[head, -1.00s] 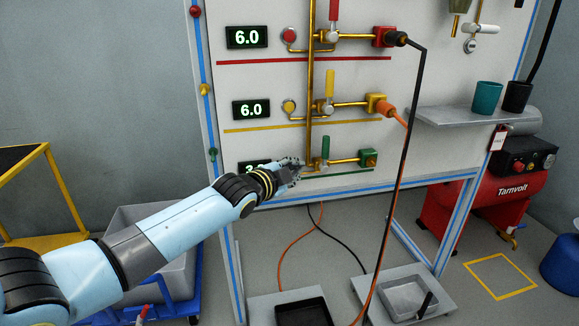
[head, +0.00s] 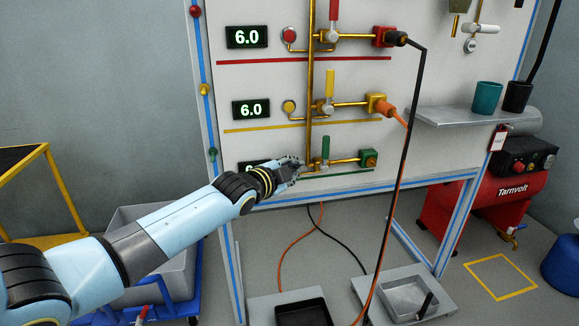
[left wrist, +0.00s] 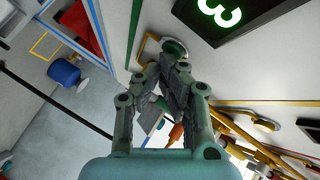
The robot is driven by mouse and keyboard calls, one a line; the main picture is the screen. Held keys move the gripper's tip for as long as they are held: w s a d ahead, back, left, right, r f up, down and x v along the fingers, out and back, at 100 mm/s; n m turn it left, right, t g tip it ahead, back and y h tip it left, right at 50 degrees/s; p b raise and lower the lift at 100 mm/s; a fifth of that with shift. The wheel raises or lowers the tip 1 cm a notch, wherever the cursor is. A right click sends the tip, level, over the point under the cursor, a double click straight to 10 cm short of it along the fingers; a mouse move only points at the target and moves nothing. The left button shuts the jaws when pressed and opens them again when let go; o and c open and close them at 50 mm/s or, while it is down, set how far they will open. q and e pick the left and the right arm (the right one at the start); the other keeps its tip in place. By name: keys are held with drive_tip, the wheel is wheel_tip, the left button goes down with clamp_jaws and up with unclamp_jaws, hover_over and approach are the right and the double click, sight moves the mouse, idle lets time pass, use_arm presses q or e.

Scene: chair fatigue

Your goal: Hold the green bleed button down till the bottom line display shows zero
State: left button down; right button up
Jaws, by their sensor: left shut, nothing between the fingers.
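The bottom line display (head: 245,166) is mostly hidden behind my left gripper (head: 293,168) in the head view. In the left wrist view the display (left wrist: 225,15) shows a green 3, turned sideways and cut by the frame edge. The green bleed button (left wrist: 175,47) shows just beyond the fingertips of my left gripper (left wrist: 174,62). The fingers are shut and empty, and I cannot tell whether they touch or press the button. In the head view the button is hidden by the gripper. My right gripper is not in view.
The green lever (head: 325,148) and green coupling (head: 368,158) are just right of my gripper. The upper displays (head: 247,37) and (head: 251,110) read 6.0. An orange hose (head: 392,113) and a black hose (head: 411,110) hang at the right.

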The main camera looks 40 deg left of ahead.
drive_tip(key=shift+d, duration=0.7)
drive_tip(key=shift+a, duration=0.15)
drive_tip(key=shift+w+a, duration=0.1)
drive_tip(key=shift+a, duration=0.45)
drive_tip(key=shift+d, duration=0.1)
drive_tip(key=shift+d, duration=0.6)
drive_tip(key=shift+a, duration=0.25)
